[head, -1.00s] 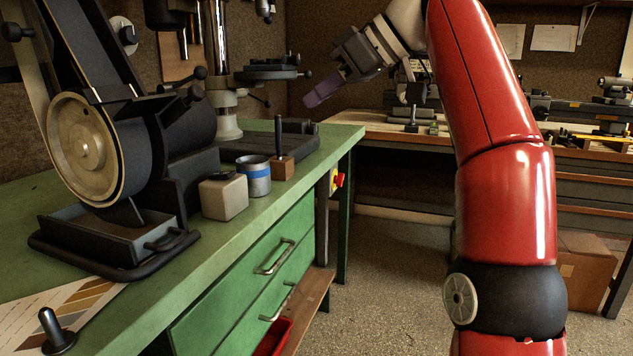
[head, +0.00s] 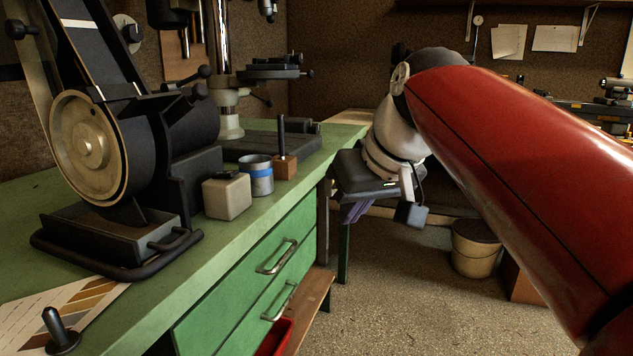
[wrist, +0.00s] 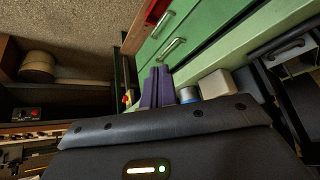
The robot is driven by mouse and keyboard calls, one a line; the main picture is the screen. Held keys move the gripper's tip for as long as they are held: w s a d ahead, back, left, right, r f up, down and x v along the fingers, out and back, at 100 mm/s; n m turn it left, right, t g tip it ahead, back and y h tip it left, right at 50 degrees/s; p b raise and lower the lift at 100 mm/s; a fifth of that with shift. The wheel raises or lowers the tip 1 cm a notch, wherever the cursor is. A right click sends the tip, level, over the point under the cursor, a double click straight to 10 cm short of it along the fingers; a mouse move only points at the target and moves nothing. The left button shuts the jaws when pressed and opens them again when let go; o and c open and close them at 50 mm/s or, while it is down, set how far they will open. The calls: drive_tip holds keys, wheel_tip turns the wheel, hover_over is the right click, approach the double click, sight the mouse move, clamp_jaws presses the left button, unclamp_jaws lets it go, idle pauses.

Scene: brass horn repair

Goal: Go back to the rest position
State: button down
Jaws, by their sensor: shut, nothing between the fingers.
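My gripper (head: 352,212) hangs beside the right end of the green bench in the head view, its purple fingers pointing down and mostly hidden behind my wrist. In the wrist view the two purple fingers of my gripper (wrist: 157,86) lie close together with nothing between them. The gripper is shut and empty. My red arm crosses the right side of the head view and hides part of the room behind it.
The green bench (head: 240,235) carries a belt grinder (head: 90,150), a pale block (head: 227,196), a blue-banded tin (head: 257,178) and a small wooden block with a dark rod (head: 285,166). A bucket (head: 474,250) stands on the floor. Open floor (head: 390,310) lies between.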

drive_tip(key=s+d+f+m+h, duration=0.1)
drive_tip(key=s+d+f, duration=0.2)
drive_tip(key=s+f, duration=0.2)
drive_tip(key=s+d+f+m+h, duration=0.1)
drive_tip(key=s+f, duration=0.4)
drive_tip(key=f, duration=0.5)
drive_tip(key=s+d+f+m+h, duration=0.1)
drive_tip(key=s+d+f+m, duration=0.1)
drive_tip(key=s+d+f, duration=0.3)
wheel_tip(320, 180, down, 3)
drive_tip(key=shift+s+d+m, duration=0.2)
drive_tip(key=shift+d+m, duration=0.2)
drive_tip(key=shift+d, duration=0.2)
